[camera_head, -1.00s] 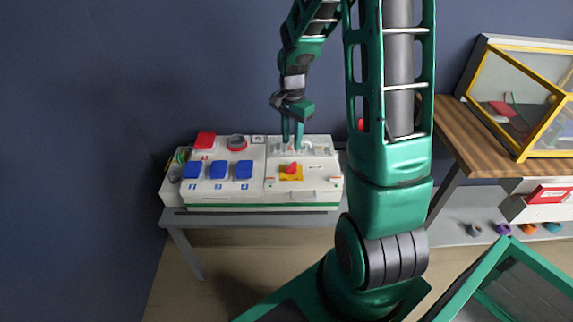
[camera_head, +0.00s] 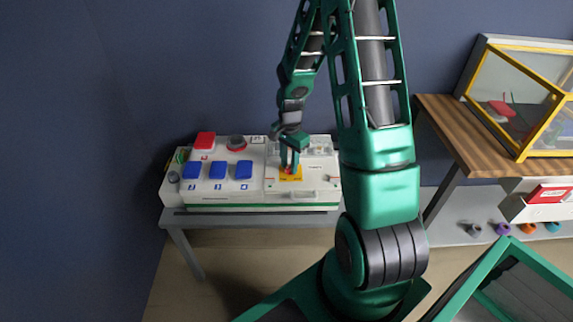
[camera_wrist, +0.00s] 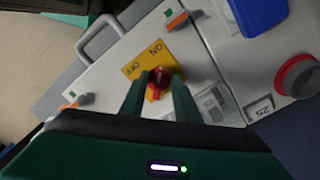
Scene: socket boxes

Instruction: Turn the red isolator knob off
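The red isolator knob (camera_wrist: 158,82) sits on a yellow plate (camera_wrist: 135,66) marked ON and OFF in the wrist view. In the head view the yellow plate (camera_head: 297,174) shows on the right part of the white panel (camera_head: 262,196), and the knob is mostly hidden by my fingers. My gripper (camera_wrist: 160,80) is open, with one green finger on each side of the knob. Contact between the fingers and the knob cannot be made out. In the head view my gripper (camera_head: 289,166) points down over the plate. Which mark the knob points to is hard to tell.
The panel also bears several blue covers (camera_head: 217,170), a red cover (camera_head: 205,140) and a round red-and-grey part (camera_head: 237,142). A grey handle (camera_wrist: 98,35) stands near the plate. A wooden table (camera_head: 452,140) with a yellow-framed case (camera_head: 522,98) is at right.

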